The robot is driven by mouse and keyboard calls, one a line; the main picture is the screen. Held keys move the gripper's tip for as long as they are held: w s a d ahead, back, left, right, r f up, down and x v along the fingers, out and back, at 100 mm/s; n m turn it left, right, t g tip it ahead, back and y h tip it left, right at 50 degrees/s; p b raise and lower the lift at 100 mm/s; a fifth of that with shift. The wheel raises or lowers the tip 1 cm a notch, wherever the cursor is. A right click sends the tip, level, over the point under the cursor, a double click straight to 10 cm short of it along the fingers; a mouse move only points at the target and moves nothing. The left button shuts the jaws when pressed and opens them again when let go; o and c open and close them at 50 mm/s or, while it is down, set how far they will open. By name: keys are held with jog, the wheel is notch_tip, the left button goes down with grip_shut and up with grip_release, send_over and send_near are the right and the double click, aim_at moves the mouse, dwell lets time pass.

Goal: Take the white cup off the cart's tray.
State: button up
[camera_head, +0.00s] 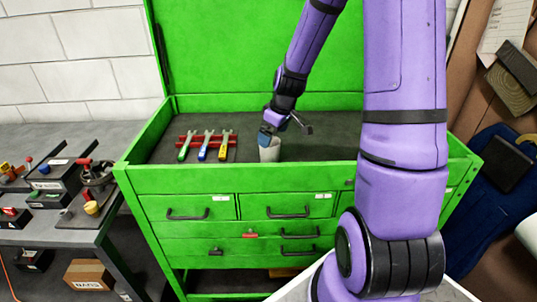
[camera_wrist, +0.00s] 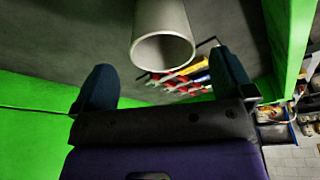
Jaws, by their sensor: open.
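The white cup (camera_head: 269,153) stands upright on the dark tray top (camera_head: 320,145) of the green cart, close to its front edge. My gripper (camera_head: 268,131) is at the cup, just above it in the head view. In the wrist view my gripper (camera_wrist: 165,85) is open, with one dark finger on each side. The white cup (camera_wrist: 163,40) shows there between and beyond the fingers, its open rim facing the camera. I see gaps between the cup and both fingers in that view. My arm hides part of the tray's right side.
A red rack (camera_head: 207,142) with several coloured-handled tools lies on the tray left of the cup. The cart's green side walls and raised lid (camera_head: 225,50) bound the tray. A cluttered grey bench (camera_head: 50,235) stands at left.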

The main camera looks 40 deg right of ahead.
aim_at(270, 153)
jog(key=shift+x, duration=3.2)
jog(key=shift+s, duration=0.1)
jog(key=c, duration=1)
